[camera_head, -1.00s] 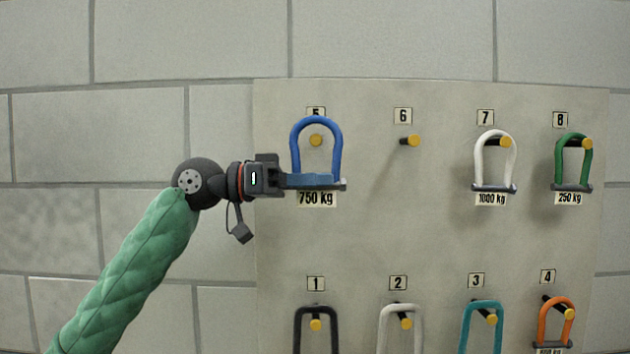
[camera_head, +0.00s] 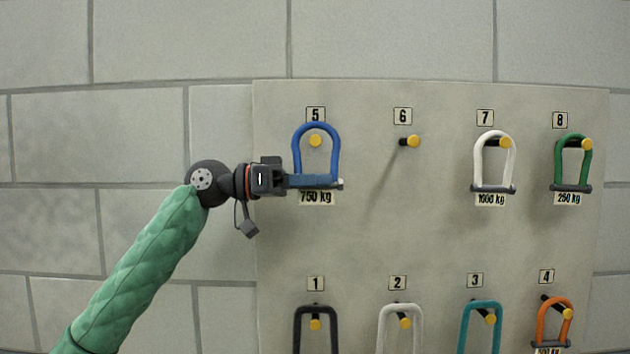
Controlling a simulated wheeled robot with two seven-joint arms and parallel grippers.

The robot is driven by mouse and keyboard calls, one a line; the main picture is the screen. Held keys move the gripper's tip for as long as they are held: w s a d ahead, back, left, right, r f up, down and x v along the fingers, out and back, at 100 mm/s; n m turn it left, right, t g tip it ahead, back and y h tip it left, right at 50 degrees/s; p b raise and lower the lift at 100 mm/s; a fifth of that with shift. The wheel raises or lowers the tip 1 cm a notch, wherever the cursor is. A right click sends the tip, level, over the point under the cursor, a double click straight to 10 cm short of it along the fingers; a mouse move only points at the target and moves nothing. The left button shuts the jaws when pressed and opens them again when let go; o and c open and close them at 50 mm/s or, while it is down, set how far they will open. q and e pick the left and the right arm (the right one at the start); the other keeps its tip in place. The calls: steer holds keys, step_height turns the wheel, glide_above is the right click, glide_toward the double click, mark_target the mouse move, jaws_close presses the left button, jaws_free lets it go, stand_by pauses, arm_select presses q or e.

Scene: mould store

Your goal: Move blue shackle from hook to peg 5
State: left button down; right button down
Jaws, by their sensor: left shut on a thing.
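The blue shackle (camera_head: 334,150) is upright in front of the board at the spot labelled 5, with its bow up and its pin across the bottom. The yellow tip of peg 5 (camera_head: 315,140) shows inside the bow, a little below its top. Whether the bow rests on the peg cannot be told. My left gripper (camera_head: 290,180) comes in from the left and is shut on the shackle's lower left end. The fingers hide part of the pin. My right gripper is not in view. No hook shows.
The board (camera_head: 440,240) carries an empty peg 6 (camera_head: 411,141) to the right. A white shackle (camera_head: 510,160) hangs on peg 7 and a green shackle (camera_head: 560,160) on peg 8. Below hang black (camera_head: 300,325), pale (camera_head: 384,325), teal (camera_head: 466,325) and orange (camera_head: 543,320) shackles.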

arm_select(q)
steer(key=shift+w+f+b, duration=0.2)
steer(key=shift+w+f, duration=0.1)
steer(key=shift+w, duration=0.4)
steer(key=shift+w+f+b, duration=0.2)
steer(key=shift+w+f, duration=0.1)
steer(key=shift+w, duration=0.4)
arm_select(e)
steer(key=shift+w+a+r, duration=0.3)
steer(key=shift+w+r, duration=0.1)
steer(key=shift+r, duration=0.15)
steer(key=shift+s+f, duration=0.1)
arm_select(q)
steer(key=c, duration=1.4)
jaws_free()
steer(key=shift+o, duration=0.6)
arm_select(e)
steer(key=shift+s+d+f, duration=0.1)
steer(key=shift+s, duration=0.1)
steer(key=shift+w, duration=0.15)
